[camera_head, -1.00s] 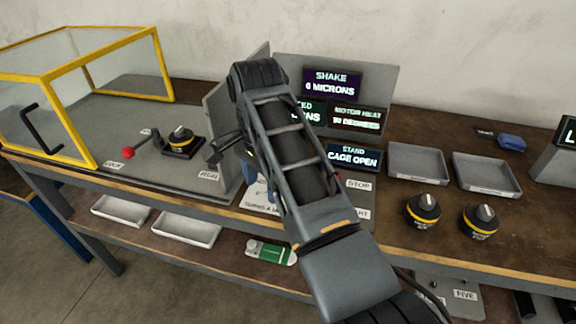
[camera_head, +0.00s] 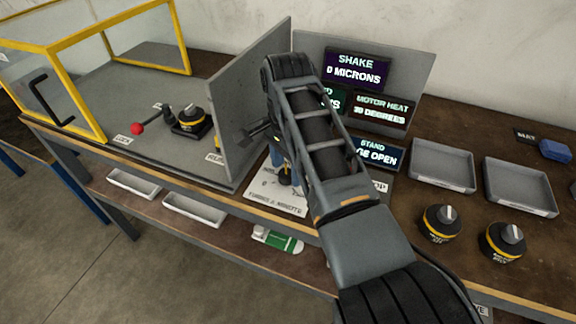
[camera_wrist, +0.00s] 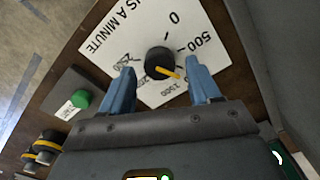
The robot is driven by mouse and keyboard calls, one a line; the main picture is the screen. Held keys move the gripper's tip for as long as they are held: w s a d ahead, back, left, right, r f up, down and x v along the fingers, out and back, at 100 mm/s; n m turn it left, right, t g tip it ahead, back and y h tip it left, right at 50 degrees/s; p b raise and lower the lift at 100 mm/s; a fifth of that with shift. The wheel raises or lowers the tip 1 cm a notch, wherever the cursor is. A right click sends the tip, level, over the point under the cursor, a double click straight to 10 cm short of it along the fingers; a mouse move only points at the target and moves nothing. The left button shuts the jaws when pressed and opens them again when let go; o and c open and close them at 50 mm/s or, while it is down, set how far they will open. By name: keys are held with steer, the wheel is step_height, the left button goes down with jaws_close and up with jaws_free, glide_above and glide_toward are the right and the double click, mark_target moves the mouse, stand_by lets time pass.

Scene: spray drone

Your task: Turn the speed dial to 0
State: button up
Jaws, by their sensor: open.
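In the wrist view the speed dial (camera_wrist: 158,60) is a black knob with a yellow pointer on a white scale plate (camera_wrist: 110,22). Its pointer aims to the lower right, away from the 0 and past the 500 mark. The exact mark it meets is hard to read. My gripper (camera_wrist: 163,76) is open, its blue fingers on either side of the knob with visible gaps. In the head view my gripper (camera_head: 282,158) is low over the plate (camera_head: 262,190), partly hidden by my arm.
A grey upright panel (camera_head: 245,105) stands close left of my gripper. Display screens (camera_head: 356,71) stand behind it, with SHAKE reading 0 microns. A green button (camera_wrist: 81,99) lies beside the plate. Grey trays (camera_head: 443,165) and black knobs (camera_head: 440,222) are at right.

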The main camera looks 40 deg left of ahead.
steer(key=shift+f, duration=0.5)
steer(key=c, duration=1)
steer(key=shift+c, duration=0.2)
